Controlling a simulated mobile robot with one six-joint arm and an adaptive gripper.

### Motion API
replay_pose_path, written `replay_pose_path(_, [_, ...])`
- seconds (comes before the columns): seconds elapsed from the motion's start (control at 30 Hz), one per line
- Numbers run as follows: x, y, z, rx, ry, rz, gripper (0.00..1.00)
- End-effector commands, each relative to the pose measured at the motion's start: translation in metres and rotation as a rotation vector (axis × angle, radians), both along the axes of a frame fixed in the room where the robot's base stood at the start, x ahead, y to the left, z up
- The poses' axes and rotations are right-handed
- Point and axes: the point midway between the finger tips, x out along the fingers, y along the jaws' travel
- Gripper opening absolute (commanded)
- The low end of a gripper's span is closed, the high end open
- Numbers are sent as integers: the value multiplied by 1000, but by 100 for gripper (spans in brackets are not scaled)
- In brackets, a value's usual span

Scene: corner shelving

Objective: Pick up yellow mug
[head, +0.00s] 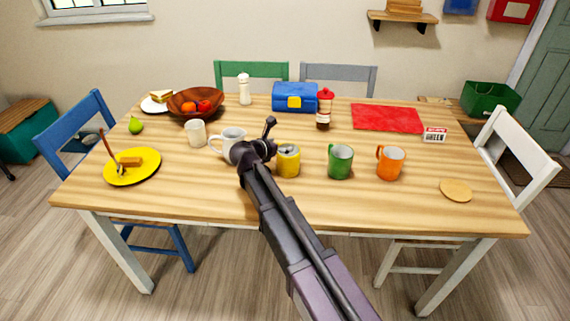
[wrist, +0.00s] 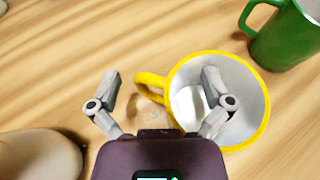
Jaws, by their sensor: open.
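The yellow mug (head: 288,161) stands upright on the wooden table, just right of my gripper in the head view. In the wrist view the yellow mug (wrist: 246,128) shows a pale, empty inside, and its handle points left. My gripper (wrist: 162,83) is open with nothing held. The handle lies between its two fingers. The left finger is over bare table and the right finger overlaps the mug's opening; I cannot tell whether it is above or inside the rim. In the head view my arm and gripper (head: 268,136) hide the mug's left side and handle.
A green mug (head: 340,162) stands close to the right, then an orange mug (head: 390,162). A white mug (head: 232,142) stands left of my gripper. A sauce bottle (head: 323,112) is behind. The table front (head: 330,205) is clear.

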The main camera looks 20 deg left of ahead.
Motion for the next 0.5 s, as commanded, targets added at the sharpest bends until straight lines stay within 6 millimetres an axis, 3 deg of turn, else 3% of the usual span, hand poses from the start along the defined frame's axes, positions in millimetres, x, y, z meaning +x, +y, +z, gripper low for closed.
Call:
replay_pose_path(0.4, [0, -1, 0, 1, 0, -1, 100])
replay_pose_path(0.43, [0, -1, 0, 1, 0, -1, 97])
replay_pose_path(0.5, [0, -1, 0, 1, 0, -1, 76])
